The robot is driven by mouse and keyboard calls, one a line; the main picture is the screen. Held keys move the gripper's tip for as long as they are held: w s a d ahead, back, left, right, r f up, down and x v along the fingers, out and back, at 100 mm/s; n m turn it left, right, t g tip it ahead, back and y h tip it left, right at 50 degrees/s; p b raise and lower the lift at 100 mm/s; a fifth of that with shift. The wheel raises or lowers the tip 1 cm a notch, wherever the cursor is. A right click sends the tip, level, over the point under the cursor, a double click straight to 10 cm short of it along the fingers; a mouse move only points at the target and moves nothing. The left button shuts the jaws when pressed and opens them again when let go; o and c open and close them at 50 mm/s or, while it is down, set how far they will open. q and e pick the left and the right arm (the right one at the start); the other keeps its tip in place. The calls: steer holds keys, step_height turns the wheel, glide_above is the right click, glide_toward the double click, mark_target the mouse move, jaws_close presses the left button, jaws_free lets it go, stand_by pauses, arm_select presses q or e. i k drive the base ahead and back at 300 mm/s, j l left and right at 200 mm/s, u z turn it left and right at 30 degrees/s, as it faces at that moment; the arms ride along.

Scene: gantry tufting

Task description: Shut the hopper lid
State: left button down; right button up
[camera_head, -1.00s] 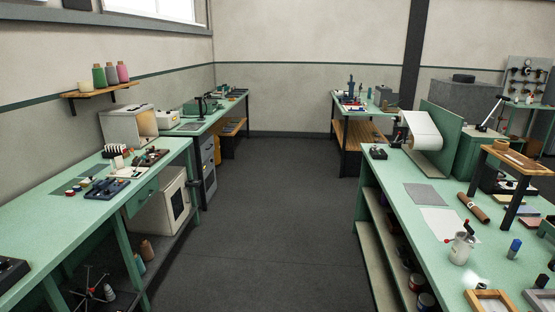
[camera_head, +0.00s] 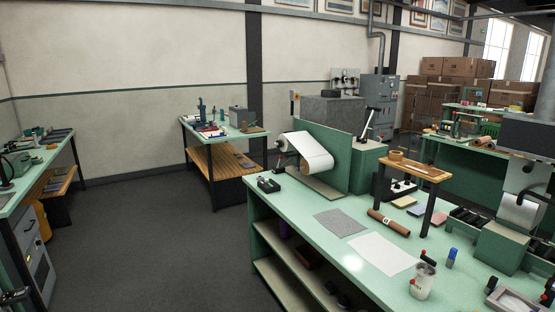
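I cannot make out a hopper or its lid for certain in the head view. A grey machine with a box-like top (camera_head: 530,135) is cut off by the right edge, and I cannot tell whether it has a lid. Neither of my grippers can be made out. A small dark part shows at the lower left corner, too cut off to identify.
A long green workbench (camera_head: 300,221) fills the right foreground, with a white roll (camera_head: 305,152), a small wooden stand (camera_head: 412,165) and a white jug (camera_head: 422,280). A smaller table (camera_head: 218,140) stands behind. Open floor (camera_head: 150,230) lies left. Cartons (camera_head: 465,68) are stacked far right.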

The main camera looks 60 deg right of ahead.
mark_target(522, 173)
steer(key=i+z, duration=0.15)
steer(key=z, duration=0.3)
steer(key=i+z, duration=0.1)
steer(key=z, duration=0.35)
steer(key=i+j+z, duration=0.1)
steer(key=z, duration=0.3)
steer(key=j+z, duration=0.1)
steer(key=z, duration=1.65)
